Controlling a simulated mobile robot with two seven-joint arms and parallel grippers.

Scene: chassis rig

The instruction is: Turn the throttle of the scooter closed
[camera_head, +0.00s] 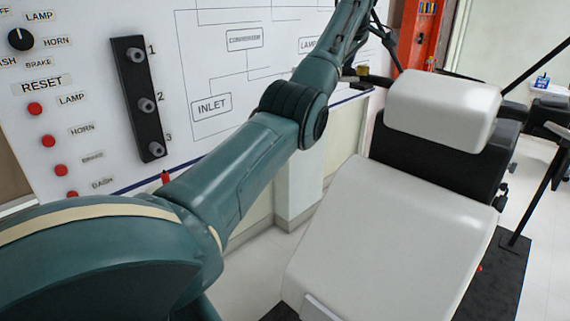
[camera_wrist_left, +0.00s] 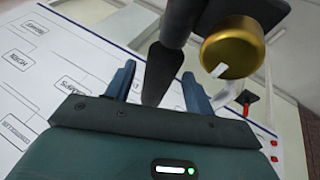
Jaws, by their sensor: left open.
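The scooter (camera_head: 365,225) has a white body and stands at the right in the head view. A dark bar (camera_head: 378,81) sticks out from its far left side, with a small gold piece (camera_head: 363,73) near its end. In the left wrist view, a gold cylinder (camera_wrist_left: 233,49) with a white mark sits by a dark tapered grip (camera_wrist_left: 162,72). I cannot tell for sure which of these is the throttle. My left gripper (camera_wrist_left: 160,85) is open, its teal fingers to either side of the dark grip's end in the picture; contact cannot be judged. My right gripper is out of view.
A white panel (camera_head: 220,60) with labels, red buttons and a black strip of knobs (camera_head: 140,100) stands at the left, behind my arm. An orange-red cabinet (camera_head: 415,40) is at the back. Dark thin bars (camera_head: 540,65) stand at the right. Open floor shows beyond.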

